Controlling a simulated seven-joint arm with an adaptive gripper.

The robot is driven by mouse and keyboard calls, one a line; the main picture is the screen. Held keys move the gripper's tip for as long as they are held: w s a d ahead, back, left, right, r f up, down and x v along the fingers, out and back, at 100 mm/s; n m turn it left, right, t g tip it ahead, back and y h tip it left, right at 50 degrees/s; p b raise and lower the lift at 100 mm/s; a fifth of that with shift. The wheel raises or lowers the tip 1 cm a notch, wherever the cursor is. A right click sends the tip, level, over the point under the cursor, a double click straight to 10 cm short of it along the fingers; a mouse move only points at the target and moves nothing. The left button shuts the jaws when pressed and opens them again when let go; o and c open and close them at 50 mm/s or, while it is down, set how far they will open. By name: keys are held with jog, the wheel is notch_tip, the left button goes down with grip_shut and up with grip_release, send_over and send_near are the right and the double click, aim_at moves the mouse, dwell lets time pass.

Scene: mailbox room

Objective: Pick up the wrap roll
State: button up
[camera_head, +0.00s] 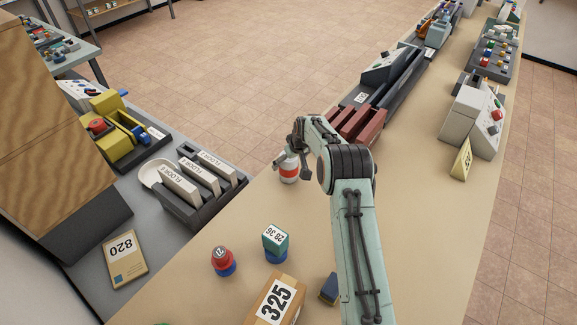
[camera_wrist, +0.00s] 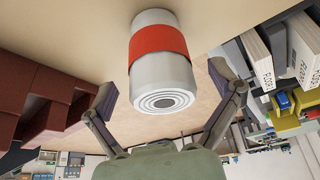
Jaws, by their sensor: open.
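The wrap roll (camera_head: 289,168) is a white cylinder with a red band, standing on the beige counter just left of the dark red blocks. In the wrist view the wrap roll (camera_wrist: 160,80) fills the upper middle, with its ringed end facing the camera. My gripper (camera_head: 292,152) is at the wrap roll, and partly covers it in the head view. In the wrist view my gripper (camera_wrist: 168,88) is open, with one finger on each side of the roll's near end. I see gaps between the fingers and the roll.
Dark red blocks (camera_head: 358,124) stand close to the right of the roll. A dark rack with white floor cards (camera_head: 190,188) is at the left. A red and blue stamp (camera_head: 222,261), a teal block (camera_head: 275,243) and a cardboard box (camera_head: 274,302) are nearer. Bare counter surrounds the stamp.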

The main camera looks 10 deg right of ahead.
jog(key=shift+x, duration=0.9)
jog(key=c, duration=1.1)
jog(key=shift+o, duration=0.2)
jog(key=shift+r, duration=0.15)
